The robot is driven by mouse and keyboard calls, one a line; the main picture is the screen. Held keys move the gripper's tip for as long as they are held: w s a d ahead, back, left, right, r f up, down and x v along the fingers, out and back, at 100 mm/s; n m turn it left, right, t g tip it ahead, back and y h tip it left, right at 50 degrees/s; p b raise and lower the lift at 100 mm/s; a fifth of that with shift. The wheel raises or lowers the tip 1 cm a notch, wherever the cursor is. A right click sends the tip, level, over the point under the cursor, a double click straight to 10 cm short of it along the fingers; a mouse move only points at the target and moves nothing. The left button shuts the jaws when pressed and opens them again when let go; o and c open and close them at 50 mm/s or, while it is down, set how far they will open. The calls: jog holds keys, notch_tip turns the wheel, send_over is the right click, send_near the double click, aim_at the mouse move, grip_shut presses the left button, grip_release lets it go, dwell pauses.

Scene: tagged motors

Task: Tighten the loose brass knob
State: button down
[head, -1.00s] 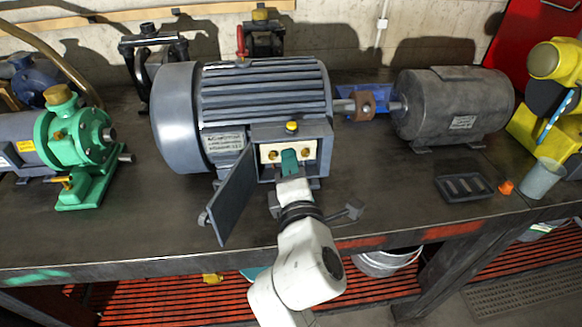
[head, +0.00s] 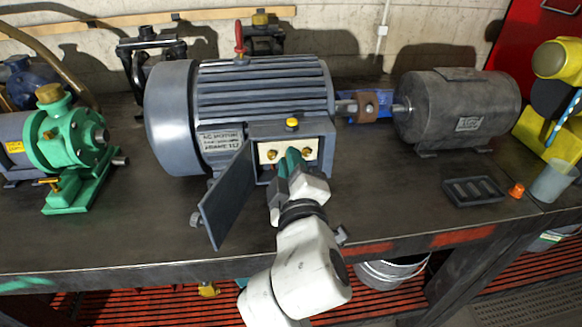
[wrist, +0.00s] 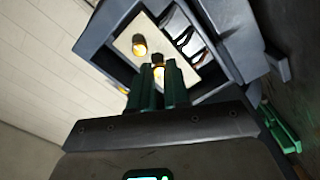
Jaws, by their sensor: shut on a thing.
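The grey motor (head: 262,92) stands on the bench with its terminal box (head: 292,131) facing me. The box door (head: 228,196) hangs open to the left. Inside is a pale panel with a left brass knob (head: 271,155) and a right brass knob (head: 307,153). My gripper (head: 291,160) reaches into the box between them, its teal fingers hiding the middle. In the wrist view the fingers (wrist: 158,80) are shut on a brass knob (wrist: 158,72), which shows between their tips. Another brass knob (wrist: 139,45) stands clear of them. How far the held knob is screwed in cannot be told.
The front bench is mostly clear.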

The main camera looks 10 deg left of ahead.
jog(key=shift+f+m, duration=0.2)
jog(key=shift+m, duration=0.1)
jog(key=c, duration=1.1)
grip_release()
jog(key=shift+r, duration=0.15)
jog(key=shift+s, duration=0.1)
jog(key=v, duration=1)
jog(key=shift+s+b, duration=0.35)
jog(key=shift+d, duration=0.1)
